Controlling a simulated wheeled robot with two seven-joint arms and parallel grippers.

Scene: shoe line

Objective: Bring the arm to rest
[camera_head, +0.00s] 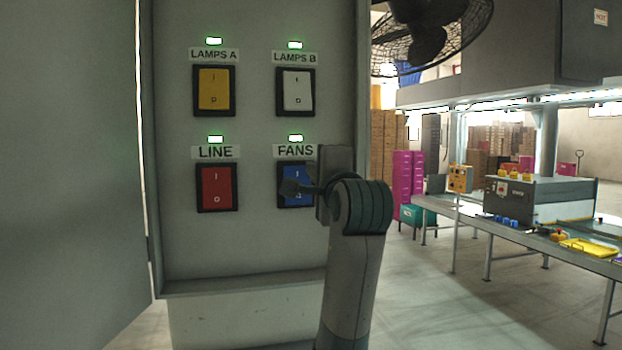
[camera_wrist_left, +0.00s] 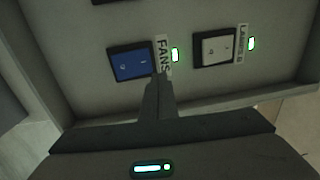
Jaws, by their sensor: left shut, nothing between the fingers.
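My left arm comes up in front of a grey switch panel (camera_head: 255,245). My left gripper (camera_head: 287,187) is shut and empty, with its fingertips in front of the blue FANS switch (camera_head: 297,200), partly hiding it. In the left wrist view the shut fingers (camera_wrist_left: 158,82) end beside the blue switch (camera_wrist_left: 130,63), by the FANS label. Whether they touch the panel I cannot tell. My right gripper is in neither view.
The panel also bears a yellow LAMPS A switch (camera_head: 213,89), a white LAMPS B switch (camera_head: 295,91) and a red LINE switch (camera_head: 216,187). Green lamps glow above all the switches. A large fan (camera_head: 430,35) hangs at upper right. A workbench (camera_head: 500,225) stands at right, with open floor before it.

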